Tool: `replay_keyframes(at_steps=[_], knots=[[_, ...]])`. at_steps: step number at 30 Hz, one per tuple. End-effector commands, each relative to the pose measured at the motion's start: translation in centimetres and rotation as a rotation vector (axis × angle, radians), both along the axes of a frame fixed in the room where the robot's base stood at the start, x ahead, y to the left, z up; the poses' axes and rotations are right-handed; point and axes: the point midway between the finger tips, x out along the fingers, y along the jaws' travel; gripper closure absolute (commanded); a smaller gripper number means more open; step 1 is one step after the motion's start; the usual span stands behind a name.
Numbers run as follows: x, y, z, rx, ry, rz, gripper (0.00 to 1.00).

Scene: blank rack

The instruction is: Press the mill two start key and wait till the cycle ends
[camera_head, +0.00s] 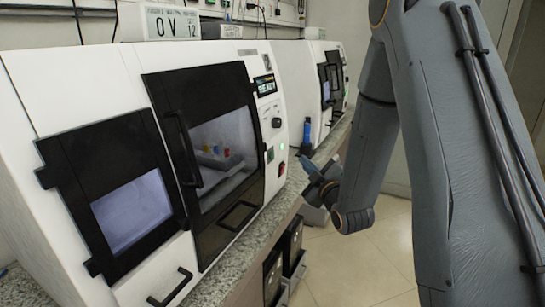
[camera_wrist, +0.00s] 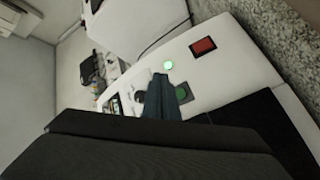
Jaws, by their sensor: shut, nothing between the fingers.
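The near white mill (camera_head: 95,65) has a control panel on its right front. The panel carries a square green key (camera_head: 270,155), a lit green lamp (camera_head: 282,147) and a red key (camera_head: 282,169). In the wrist view I see the green key (camera_wrist: 183,92), the lit lamp (camera_wrist: 168,65) and the red key (camera_wrist: 203,46). My gripper (camera_head: 308,168) is shut and empty, to the right of the panel with a visible gap. In the wrist view its fingertips (camera_wrist: 160,78) overlap the panel beside the green key. I cannot read which mill is number two.
A second white mill (camera_head: 295,65) stands farther back on the granite counter (camera_head: 250,250). Open floor (camera_head: 370,260) lies at right.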

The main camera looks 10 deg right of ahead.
Motion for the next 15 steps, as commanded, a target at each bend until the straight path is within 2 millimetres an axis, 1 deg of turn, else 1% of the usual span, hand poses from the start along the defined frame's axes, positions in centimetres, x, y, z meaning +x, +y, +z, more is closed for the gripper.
replay_keyframes(at_steps=[3,9,15], knots=[[0.9,1.4,-0.1,0.000,0.000,0.004,1.00],[2.5,3.6,-0.2,0.001,0.000,0.003,1.00],[3.7,5.2,-0.4,0.000,0.000,0.002,1.00]])
